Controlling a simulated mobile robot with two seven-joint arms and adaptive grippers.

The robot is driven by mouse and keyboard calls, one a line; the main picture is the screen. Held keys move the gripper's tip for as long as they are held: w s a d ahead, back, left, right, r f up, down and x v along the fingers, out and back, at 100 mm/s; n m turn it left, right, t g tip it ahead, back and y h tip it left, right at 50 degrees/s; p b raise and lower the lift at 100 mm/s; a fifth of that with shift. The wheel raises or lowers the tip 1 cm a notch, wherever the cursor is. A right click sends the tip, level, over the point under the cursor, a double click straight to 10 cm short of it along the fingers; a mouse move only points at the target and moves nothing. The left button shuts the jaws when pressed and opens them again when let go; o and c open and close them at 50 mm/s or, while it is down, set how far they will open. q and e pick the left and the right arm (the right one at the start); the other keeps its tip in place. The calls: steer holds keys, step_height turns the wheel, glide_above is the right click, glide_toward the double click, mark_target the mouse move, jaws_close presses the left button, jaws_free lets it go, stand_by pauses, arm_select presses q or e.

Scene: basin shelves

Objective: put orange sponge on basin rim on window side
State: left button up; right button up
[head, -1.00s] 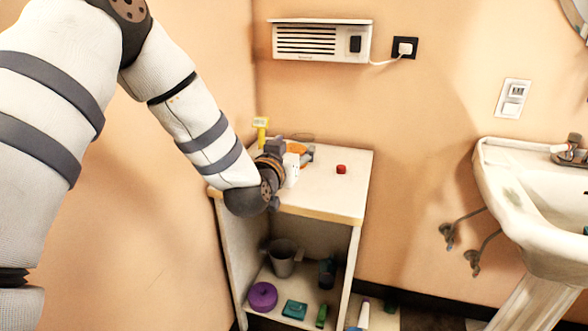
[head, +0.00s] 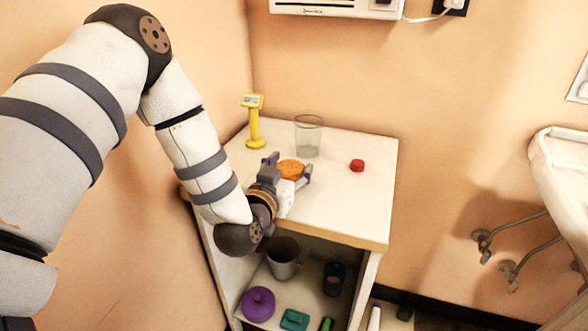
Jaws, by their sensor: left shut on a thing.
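The orange sponge (head: 291,168) is between the fingers of my left gripper (head: 289,171), over the white top of the shelf unit. My left gripper is shut on it. I cannot tell whether the sponge still touches the top. The white basin (head: 563,150) is at the right edge, with only part of its rim and side in view. No window is in view, so I cannot tell which side of the rim faces it. My right gripper is not in view.
A clear glass (head: 308,137) stands just behind the sponge. A yellow stand-like object (head: 253,123) is at the back left, and a red item (head: 357,165) lies to the right on the shelf unit (head: 345,210). A grey cup (head: 283,262) and purple item (head: 258,304) sit below.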

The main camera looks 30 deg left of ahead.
arm_select(q)
steer(key=shift+s+d+r, duration=0.1)
steer(key=shift+s+r, duration=0.1)
steer(key=shift+f, duration=0.15)
steer(key=o, duration=0.9)
steer(key=shift+o, duration=0.2)
steer(key=shift+w, duration=0.1)
